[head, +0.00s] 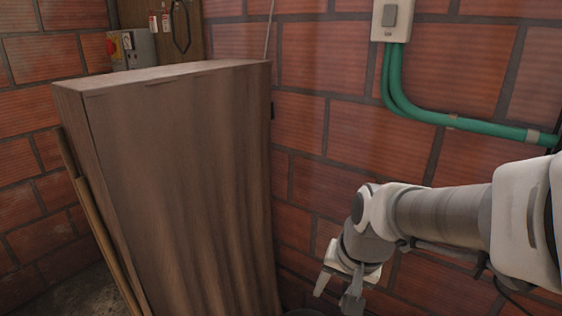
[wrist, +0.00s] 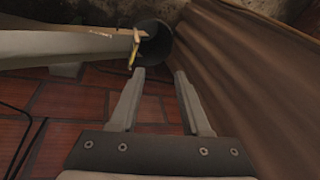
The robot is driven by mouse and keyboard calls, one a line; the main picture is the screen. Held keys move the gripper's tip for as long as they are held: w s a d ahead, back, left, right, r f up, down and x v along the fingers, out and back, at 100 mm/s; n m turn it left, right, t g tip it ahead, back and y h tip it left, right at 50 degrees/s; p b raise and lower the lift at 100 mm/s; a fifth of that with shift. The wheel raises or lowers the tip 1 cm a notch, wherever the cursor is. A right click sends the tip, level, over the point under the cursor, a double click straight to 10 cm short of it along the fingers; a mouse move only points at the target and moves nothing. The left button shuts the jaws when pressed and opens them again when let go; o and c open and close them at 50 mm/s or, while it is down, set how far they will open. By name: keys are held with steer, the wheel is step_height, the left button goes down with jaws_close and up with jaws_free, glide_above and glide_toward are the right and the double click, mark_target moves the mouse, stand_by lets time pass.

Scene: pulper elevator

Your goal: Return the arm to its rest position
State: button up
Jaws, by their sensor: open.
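My gripper (head: 338,286) hangs at the end of my arm at the lower right of the head view, in front of the brick wall. It points downward. In the wrist view my gripper (wrist: 160,74) shows two fingers set apart with nothing between them. It is open and empty. The tall wooden cabinet-like box (head: 185,190) stands to the left of my gripper, apart from it. In the wrist view the brown wavy side of a wooden panel (wrist: 245,75) is close on the right of the fingers.
A brick wall (head: 400,130) runs behind my arm. A switch box (head: 392,20) and green conduit (head: 470,124) are fixed on it. A grey control box with a red knob (head: 130,48) is at the upper left. A dark round container (wrist: 153,45) lies beyond the fingertips.

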steer(key=s+d+r+n+t+p, duration=0.1)
steer(key=s+r+p, duration=0.3)
steer(key=r, duration=0.5)
steer(key=s+d+r+n+t+h+p, duration=0.1)
steer(key=s+d+r+n+p, duration=0.2)
steer(key=r, duration=0.6)
steer(key=shift+s+d+r+t+h+p, duration=0.15)
steer(key=shift+s+d+t+h+p, duration=0.2)
steer(key=shift+s+p, duration=0.75)
steer(key=shift+s+d, duration=0.1)
steer(key=shift+d, duration=0.1)
